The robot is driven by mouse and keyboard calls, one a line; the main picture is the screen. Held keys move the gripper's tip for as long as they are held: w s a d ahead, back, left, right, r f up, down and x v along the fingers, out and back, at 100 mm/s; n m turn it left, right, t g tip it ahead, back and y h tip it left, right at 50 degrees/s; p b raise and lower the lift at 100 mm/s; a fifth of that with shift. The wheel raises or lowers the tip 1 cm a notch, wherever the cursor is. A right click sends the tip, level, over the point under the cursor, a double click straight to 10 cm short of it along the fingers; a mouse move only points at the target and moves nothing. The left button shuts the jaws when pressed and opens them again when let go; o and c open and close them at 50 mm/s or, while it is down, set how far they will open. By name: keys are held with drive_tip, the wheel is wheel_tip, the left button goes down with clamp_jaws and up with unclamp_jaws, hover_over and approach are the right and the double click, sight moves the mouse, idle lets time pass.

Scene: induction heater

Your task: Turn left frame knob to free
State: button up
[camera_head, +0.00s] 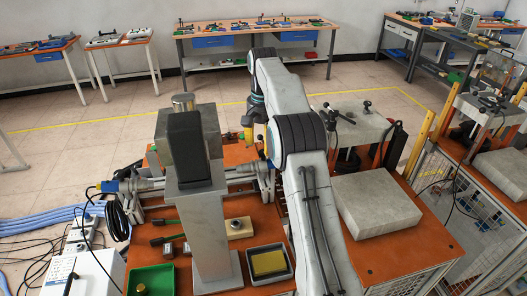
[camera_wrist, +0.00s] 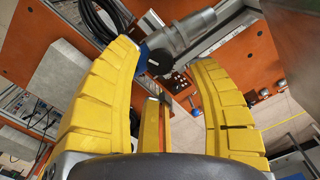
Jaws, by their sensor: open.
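My gripper (camera_head: 247,128) is above the orange workbench, partly hidden behind my arm in the head view. A blue and yellow end piece (camera_head: 109,186) sits at the frame's left end. I cannot tell which part is the left frame knob or its setting.
A tall grey column with a dark top (camera_head: 185,150) stands left of my arm. A green tray (camera_head: 151,280), a grey tray with a yellow block (camera_head: 268,263) and a beige block (camera_head: 239,228) are on the bench. A large grey block (camera_head: 378,209) lies at right.

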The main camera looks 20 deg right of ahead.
sight(264, 156)
drive_tip(key=shift+f, duration=1.6)
drive_tip(key=shift+c, duration=0.2)
clamp_jaws()
